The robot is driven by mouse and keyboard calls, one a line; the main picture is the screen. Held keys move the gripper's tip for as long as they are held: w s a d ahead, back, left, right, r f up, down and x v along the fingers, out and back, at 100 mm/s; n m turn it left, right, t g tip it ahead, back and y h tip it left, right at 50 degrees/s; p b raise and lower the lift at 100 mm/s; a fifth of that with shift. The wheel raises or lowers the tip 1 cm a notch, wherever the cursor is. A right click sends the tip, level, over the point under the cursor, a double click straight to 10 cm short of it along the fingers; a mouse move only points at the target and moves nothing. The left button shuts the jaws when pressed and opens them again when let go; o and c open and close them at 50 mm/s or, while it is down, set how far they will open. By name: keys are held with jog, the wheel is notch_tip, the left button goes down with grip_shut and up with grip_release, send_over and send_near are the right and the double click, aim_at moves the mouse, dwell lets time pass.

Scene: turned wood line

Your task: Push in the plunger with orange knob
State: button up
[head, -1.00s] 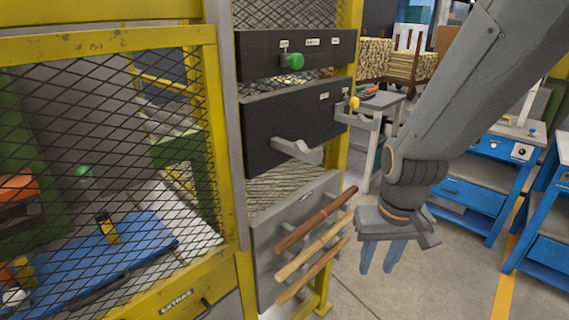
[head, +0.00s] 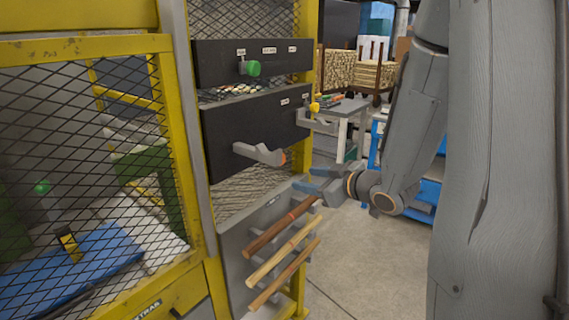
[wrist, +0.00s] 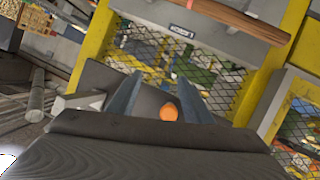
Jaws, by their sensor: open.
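The orange knob (head: 282,158) shows as a small spot at the right end of a grey bracket on the lower black panel in the head view. Most of the plunger is hidden there. In the wrist view the orange knob (wrist: 169,112) shows between the fingers, low in the gap, against a dark surface. My gripper (head: 306,178) is open and empty, to the right of and a little below the knob in the head view. Both gripper fingers (wrist: 161,88) show in the wrist view. I cannot tell whether anything touches the knob.
A green knob (head: 252,68) is on the upper black panel and a yellow knob (head: 314,107) sits at the lower panel's right edge. Wooden rods (head: 280,262) stick out below my gripper. A yellow mesh cage (head: 85,170) is at left. Floor at lower right is clear.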

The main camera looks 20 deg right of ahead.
aim_at(285, 161)
jog(key=s+a+r+n+t+y, duration=0.1)
jog(key=s+a+r+n+y, duration=0.15)
jog(key=r+y, duration=0.3)
jog(key=p+x, duration=0.1)
jog(key=x, duration=0.5)
jog(key=shift+w+f+p, duration=0.2)
jog(key=shift+w+p, duration=0.05)
jog(key=shift+p, duration=0.1)
